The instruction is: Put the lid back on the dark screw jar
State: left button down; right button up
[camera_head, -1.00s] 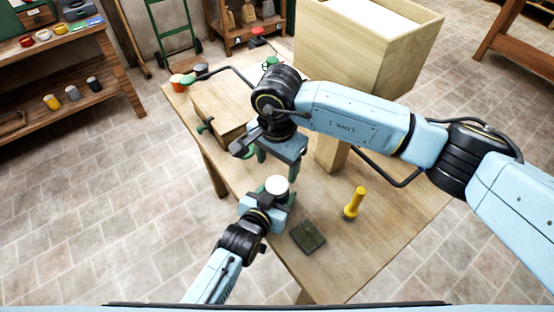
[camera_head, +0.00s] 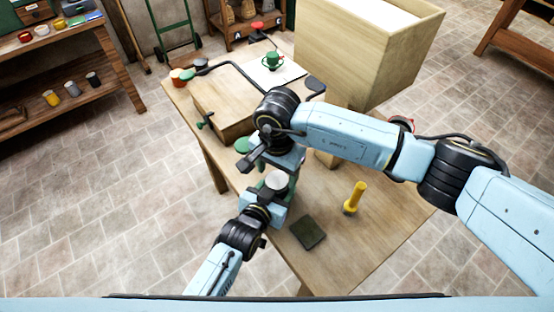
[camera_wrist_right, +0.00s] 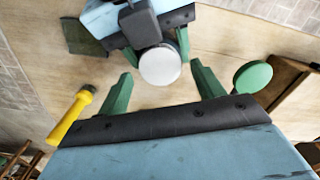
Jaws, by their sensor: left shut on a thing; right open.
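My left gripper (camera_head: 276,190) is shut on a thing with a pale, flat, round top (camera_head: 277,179). In the right wrist view that pale top (camera_wrist_right: 160,66) sits between the left gripper's green fingers. The body below it is hidden, so I cannot tell whether a dark jar is under it. My right gripper (camera_wrist_right: 161,74) is open and empty, its green fingers spread to either side of the pale top, without visible contact. A green disc (camera_wrist_right: 253,77) lies to the right in the wrist view; in the head view the disc (camera_head: 241,145) is partly behind my right wrist.
A dark square pad (camera_head: 308,232) lies near the front edge. A wooden box (camera_head: 221,113), a green cup (camera_head: 272,61) and a large bin (camera_head: 355,55) are farther back. The table's right part is clear.

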jog(key=shift+f, duration=0.95)
jog(key=c, duration=1)
jog(key=m, duration=0.5)
jog(key=o, duration=1.2)
jog(key=shift+c, duration=0.2)
notch_tip(320, 180, up, 12)
